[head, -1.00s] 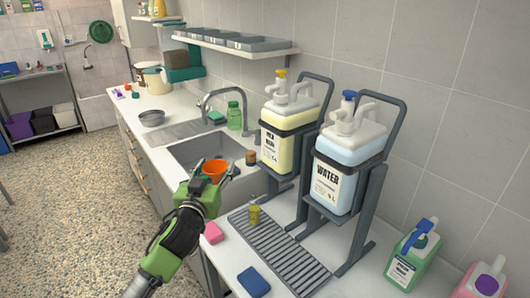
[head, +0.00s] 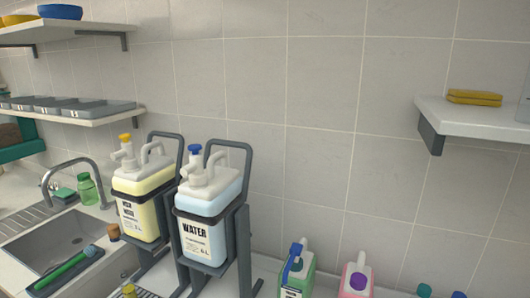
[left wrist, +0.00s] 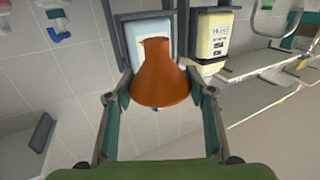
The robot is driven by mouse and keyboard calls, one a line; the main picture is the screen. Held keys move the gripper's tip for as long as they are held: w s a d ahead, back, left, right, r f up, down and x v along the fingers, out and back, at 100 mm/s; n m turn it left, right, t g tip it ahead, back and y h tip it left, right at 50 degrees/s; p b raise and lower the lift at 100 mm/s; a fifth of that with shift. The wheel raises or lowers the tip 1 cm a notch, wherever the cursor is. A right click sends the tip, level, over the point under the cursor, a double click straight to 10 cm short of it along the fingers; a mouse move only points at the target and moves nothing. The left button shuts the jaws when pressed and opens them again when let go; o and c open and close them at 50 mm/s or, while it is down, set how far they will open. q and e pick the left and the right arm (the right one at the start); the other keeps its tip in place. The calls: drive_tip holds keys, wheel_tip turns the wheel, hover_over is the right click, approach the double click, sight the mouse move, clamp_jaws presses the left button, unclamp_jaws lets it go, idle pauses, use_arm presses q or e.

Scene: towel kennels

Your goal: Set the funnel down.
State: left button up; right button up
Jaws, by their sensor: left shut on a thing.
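The orange funnel (left wrist: 162,85) is in the left wrist view, between the two fingers of my left gripper (left wrist: 160,92). The gripper is shut on it and holds it up in the air. The funnel's narrow end points to the top of that picture. Behind it are the water jug (left wrist: 138,40) and the yellow-filled jug (left wrist: 212,42). Neither the funnel nor my left gripper is in the head view. My right gripper is in neither view.
In the head view the water jug (head: 208,220) and yellow jug (head: 145,192) stand in dark frames on the counter. The sink (head: 45,240) is left. A green bottle (head: 299,274) and pink bottle (head: 355,280) stand right. A wall shelf (head: 480,120) holds a yellow sponge (head: 475,97).

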use_arm(q)
drive_tip(key=shift+s+d+r, duration=0.1)
drive_tip(key=shift+s+d, duration=0.15)
drive_tip(key=shift+d, duration=0.1)
